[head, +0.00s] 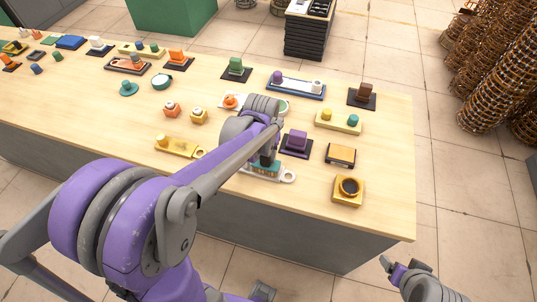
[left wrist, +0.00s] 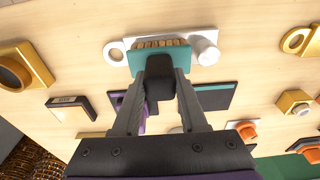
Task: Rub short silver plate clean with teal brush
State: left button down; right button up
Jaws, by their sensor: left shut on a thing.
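The short silver plate (head: 289,177) lies near the front edge of the table, with a ring at its right end in the head view. In the left wrist view the plate (left wrist: 185,37) is pale, with its ring on the left and a white cylinder on the right. My left gripper (head: 267,157) is shut on the teal brush (left wrist: 160,54), whose tan bristles face the plate. The brush is over the middle of the plate; I cannot tell whether the bristles touch it. My right gripper (head: 391,265) is low at the right, off the table, its fingers unclear.
A purple block on a dark base (head: 296,143) stands close behind the plate. A yellow plate with a ring (head: 180,147) lies to the left. A black-and-tan block (head: 340,155) and a gold block with a dark round hole (head: 348,190) stand to the right. Bare wood lies between them.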

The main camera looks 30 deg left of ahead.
pick_arm(q)
jog(key=shift+d, duration=0.2)
jog(key=shift+w+d+f, duration=0.1)
jog(key=shift+w+d, duration=0.15)
jog(key=shift+d, duration=0.75)
jog(key=shift+a, duration=0.1)
jog(key=shift+s+a+f, duration=0.1)
jog(key=shift+s+a, duration=0.1)
jog(key=shift+a, duration=0.35)
jog(key=shift+s+a, duration=0.15)
jog(key=shift+a, duration=0.35)
jog(key=shift+d, duration=0.15)
